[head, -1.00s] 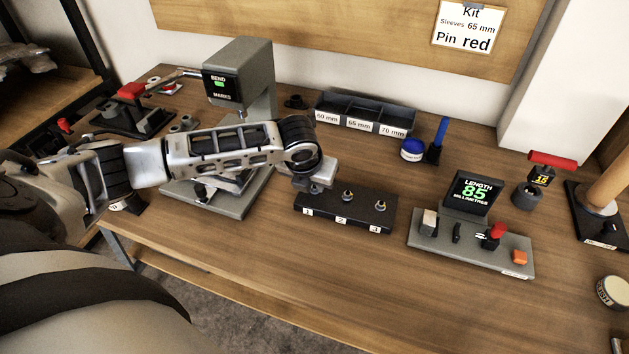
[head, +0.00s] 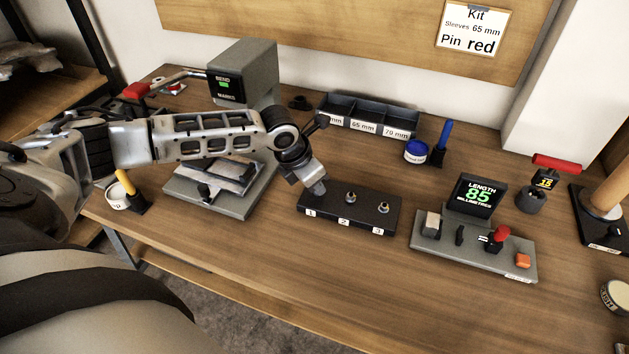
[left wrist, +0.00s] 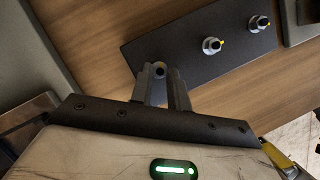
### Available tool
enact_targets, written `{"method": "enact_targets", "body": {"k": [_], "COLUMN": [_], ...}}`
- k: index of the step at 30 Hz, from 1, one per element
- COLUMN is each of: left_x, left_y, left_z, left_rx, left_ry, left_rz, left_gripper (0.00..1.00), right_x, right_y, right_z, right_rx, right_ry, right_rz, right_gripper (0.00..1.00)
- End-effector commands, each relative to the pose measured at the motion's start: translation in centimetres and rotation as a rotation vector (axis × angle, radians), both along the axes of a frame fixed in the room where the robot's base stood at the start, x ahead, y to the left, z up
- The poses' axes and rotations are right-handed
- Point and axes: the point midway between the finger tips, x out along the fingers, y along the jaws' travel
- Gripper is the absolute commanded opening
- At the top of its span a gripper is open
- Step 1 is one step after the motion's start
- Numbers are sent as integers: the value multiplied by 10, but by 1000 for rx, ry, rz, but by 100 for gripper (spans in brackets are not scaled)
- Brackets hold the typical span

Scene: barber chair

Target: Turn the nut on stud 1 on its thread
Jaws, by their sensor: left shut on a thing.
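A dark block (head: 330,222) with positions labelled 1, 2 and 3 lies on the bench. My left gripper (head: 318,188) points down at stud 1, at the block's left end, and hides it in the head view. In the left wrist view my left gripper (left wrist: 165,80) is shut around the nut on stud 1 (left wrist: 160,69); only the top shows between the fingers. Stud 2 (head: 350,197) and stud 3 (head: 383,208) stand uncovered, each with a shiny nut. They also show in the left wrist view. My right gripper is not in view.
Right of the block stands a length gauge (head: 472,250) reading 85 millimetres. A bending machine (head: 243,75) stands behind my left arm. A sleeve tray (head: 370,112), a blue-lidded tub (head: 416,151) and a blue-handled tool (head: 442,140) are behind the block. The bench front is clear.

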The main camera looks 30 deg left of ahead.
Motion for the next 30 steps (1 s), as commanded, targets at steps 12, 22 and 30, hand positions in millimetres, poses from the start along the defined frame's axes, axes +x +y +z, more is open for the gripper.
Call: {"method": "enact_targets", "body": {"k": [12, 22, 30], "left_x": [1, 1, -7], "left_y": [1, 0, 4], "left_z": [1, 1, 20], "left_rx": [0, 1, 1], "left_ry": [-3, -1, -4], "left_rz": [-6, -6, -6], "left_gripper": [0, 39, 39], "right_x": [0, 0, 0], "right_y": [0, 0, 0], "right_z": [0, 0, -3], "right_rx": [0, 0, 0], "right_ry": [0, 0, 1], "right_rz": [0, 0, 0], "right_gripper": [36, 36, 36]}}
